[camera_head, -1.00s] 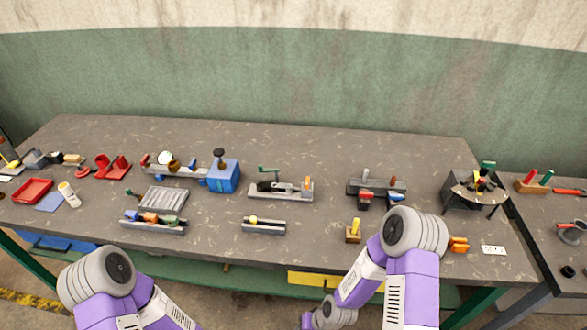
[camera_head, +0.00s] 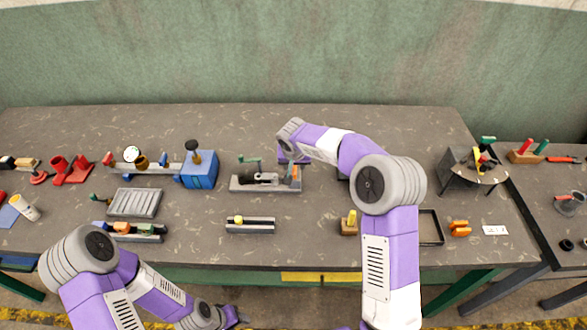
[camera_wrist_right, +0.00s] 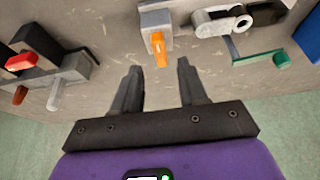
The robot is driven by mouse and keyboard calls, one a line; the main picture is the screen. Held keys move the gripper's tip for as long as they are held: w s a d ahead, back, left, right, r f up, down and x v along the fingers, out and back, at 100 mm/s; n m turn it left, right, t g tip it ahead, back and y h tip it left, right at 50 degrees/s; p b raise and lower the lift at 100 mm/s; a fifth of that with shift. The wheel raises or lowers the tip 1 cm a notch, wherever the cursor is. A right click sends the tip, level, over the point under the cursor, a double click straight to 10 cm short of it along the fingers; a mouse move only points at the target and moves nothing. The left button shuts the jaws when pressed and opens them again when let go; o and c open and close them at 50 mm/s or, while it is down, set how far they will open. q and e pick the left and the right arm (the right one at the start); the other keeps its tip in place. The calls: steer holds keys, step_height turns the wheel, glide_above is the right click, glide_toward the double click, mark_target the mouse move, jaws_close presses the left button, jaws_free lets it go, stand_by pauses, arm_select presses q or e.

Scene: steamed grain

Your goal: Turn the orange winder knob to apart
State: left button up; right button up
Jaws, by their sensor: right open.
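The orange winder knob (camera_head: 296,172) stands at the right end of a long grey device (camera_head: 262,187) in the middle of the table. In the right wrist view the orange knob (camera_wrist_right: 160,48) shows as a narrow lever on a pale grey block (camera_wrist_right: 155,22). My right gripper (camera_wrist_right: 158,66) is open and empty, its fingers just short of the knob and spread to either side of its line. In the head view the right hand (camera_head: 291,153) is behind the device, its fingers mostly hidden.
In the wrist view a dark device with red and grey levers (camera_wrist_right: 50,65) is at the left.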

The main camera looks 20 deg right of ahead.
mark_target(295, 170)
steer(key=x, duration=0.5)
steer(key=shift+s, duration=0.1)
jaws_close()
